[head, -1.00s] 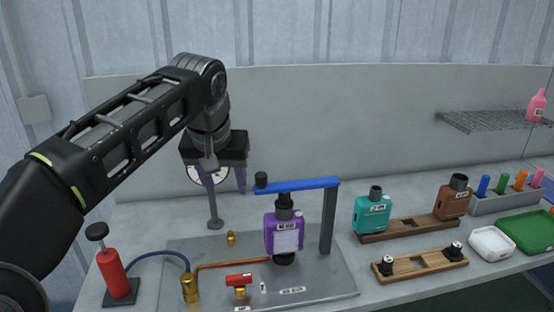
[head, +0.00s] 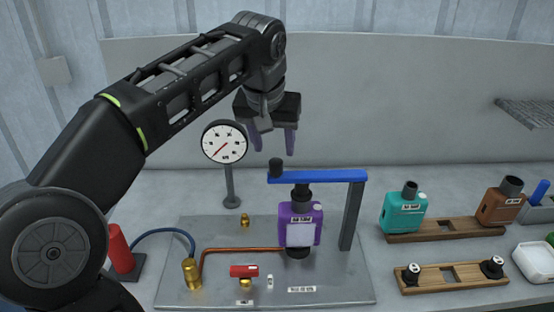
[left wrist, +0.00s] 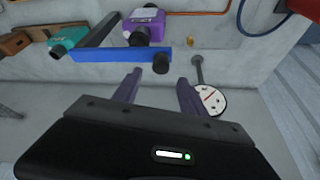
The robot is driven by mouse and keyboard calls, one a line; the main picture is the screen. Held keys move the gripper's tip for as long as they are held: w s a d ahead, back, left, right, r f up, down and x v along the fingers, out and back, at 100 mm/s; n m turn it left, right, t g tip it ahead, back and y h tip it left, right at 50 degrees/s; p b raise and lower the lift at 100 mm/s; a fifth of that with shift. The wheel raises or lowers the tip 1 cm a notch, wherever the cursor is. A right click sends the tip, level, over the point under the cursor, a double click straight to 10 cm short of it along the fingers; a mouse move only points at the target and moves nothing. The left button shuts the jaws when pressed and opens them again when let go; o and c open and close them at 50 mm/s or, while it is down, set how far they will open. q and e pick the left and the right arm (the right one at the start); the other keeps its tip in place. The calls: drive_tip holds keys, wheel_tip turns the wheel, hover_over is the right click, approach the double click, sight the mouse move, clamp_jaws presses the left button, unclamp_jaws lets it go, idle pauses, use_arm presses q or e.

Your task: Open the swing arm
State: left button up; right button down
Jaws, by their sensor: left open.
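The blue swing arm (head: 325,176) runs level from a grey post (head: 350,215) on its right to a black knob (head: 276,168) at its left end. It lies across the top of the purple muffler (head: 300,224), which stands upright on the metal plate. My left gripper (head: 272,148) is open and empty, above and slightly behind the knob. In the left wrist view the swing arm (left wrist: 110,54) and the knob (left wrist: 161,63) show just beyond the open purple fingers (left wrist: 158,82), not between them. My right gripper is not in view.
A pressure gauge (head: 224,142) on a stand is left of my gripper. A red-handled valve (head: 244,271), brass fittings and a copper pipe are on the plate (head: 340,289). Teal (head: 404,209) and brown (head: 502,202) mufflers stand on a wooden rack at right.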

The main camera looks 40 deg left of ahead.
sight(276, 160)
use_arm(q)
drive_tip(key=x, duration=0.6)
drive_tip(key=shift+w+f, duration=0.1)
drive_tip(key=shift+f, duration=0.25)
drive_tip(key=shift+c, duration=0.5)
clamp_jaws()
idle(0.6)
